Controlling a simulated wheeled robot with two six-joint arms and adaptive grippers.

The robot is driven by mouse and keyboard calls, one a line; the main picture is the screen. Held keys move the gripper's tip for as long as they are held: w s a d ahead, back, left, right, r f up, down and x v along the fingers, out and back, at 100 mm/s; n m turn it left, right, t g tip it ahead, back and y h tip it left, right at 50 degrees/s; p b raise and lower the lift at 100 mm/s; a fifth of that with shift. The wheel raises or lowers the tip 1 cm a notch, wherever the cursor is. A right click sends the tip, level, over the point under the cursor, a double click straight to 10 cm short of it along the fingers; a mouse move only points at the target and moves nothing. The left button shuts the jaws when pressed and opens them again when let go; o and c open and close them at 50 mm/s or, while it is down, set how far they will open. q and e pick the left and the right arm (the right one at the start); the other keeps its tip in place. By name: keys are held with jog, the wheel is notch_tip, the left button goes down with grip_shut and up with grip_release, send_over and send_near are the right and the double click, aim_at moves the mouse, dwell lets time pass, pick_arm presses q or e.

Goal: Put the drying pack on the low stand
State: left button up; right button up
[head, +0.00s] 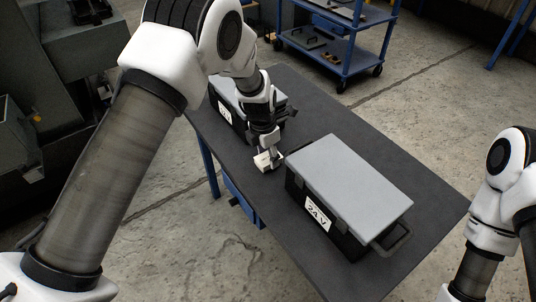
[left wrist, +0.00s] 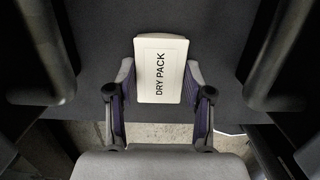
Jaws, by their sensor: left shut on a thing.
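The drying pack (head: 268,161) is a small white block between the two boxes on the table. In the left wrist view it (left wrist: 160,68) lies label up and reads "DRY PACK". My left gripper (head: 265,150) points down and is shut on the pack, with one finger on each side of it in the left wrist view (left wrist: 158,96). Whether the pack touches the table cannot be told. I cannot make out a low stand in either view. My right gripper is out of view; only part of my right arm shows at the right edge.
A black box with a grey lid (head: 350,180), labelled "24 V", stands to the right of the pack. A similar box (head: 224,113) stands behind, partly hidden by my left arm. The dark table (head: 425,190) is clear along its right side. A blue cart (head: 335,45) stands beyond.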

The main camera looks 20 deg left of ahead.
aim_at(264, 159)
pick_arm(q)
jog(key=shift+f, duration=0.1)
jog(key=o, duration=1.1)
jog(key=shift+f, duration=0.1)
jog(key=shift+o, duration=0.2)
notch_tip(264, 159, up, 12)
jog(key=s+p, duration=0.1)
jog(key=p, duration=0.1)
jog(key=shift+a, duration=0.45)
